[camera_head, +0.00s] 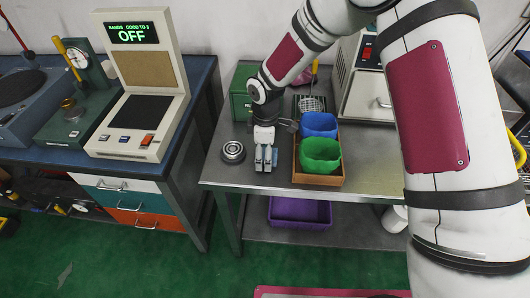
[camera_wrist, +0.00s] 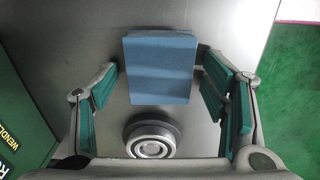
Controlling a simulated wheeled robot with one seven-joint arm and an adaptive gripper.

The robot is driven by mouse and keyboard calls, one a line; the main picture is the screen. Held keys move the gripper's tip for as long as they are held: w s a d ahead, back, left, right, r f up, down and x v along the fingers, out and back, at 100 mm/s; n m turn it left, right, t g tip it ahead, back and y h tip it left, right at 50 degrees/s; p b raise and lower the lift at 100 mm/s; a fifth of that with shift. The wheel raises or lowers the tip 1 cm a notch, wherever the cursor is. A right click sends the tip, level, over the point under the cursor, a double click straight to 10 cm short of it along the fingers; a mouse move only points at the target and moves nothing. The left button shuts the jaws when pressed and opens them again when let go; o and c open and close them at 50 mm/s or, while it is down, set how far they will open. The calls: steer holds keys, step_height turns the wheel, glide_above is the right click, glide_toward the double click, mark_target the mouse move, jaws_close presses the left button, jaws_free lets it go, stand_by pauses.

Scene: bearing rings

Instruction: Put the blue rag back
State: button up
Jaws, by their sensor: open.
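The blue rag (camera_wrist: 160,68) shows in the wrist view as a folded, flat-sided block on the grey metal table. My gripper (camera_wrist: 158,88) is open, its teal-padded fingers standing on either side of the rag, with gaps visible between the pads and it. In the head view my gripper (camera_head: 266,158) points down over the table, left of the wooden tray. The rag is hard to tell apart from the fingers there.
A round metal bearing (camera_head: 233,151) stands just left of my gripper and shows in the wrist view (camera_wrist: 152,138). The wooden tray (camera_head: 318,181) holds a blue bin (camera_head: 319,124) and a green bin (camera_head: 320,155). A green box (camera_head: 241,91) stands behind. Bare table lies right of the tray.

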step_height(320, 180, up, 12)
steer(key=shift+r, duration=0.15)
stand_by(0.3)
steer(key=shift+d, duration=0.1)
steer(key=s+d+r+m+t+h, duration=0.2)
steer(key=s+d+r+m, duration=0.75)
steer(key=d+r, duration=0.7)
steer(key=s+d+r+m+y, duration=0.1)
steer(key=s+d+m, duration=0.2)
steer(key=s, duration=0.6)
steer(key=s+d+r+m+t, duration=0.1)
steer(key=s+d+m, duration=0.2)
steer(key=s, duration=0.7)
steer(key=shift+s+r+m+y, duration=0.3)
steer(key=shift+m+y, duration=0.1)
steer(key=shift+m, duration=0.65)
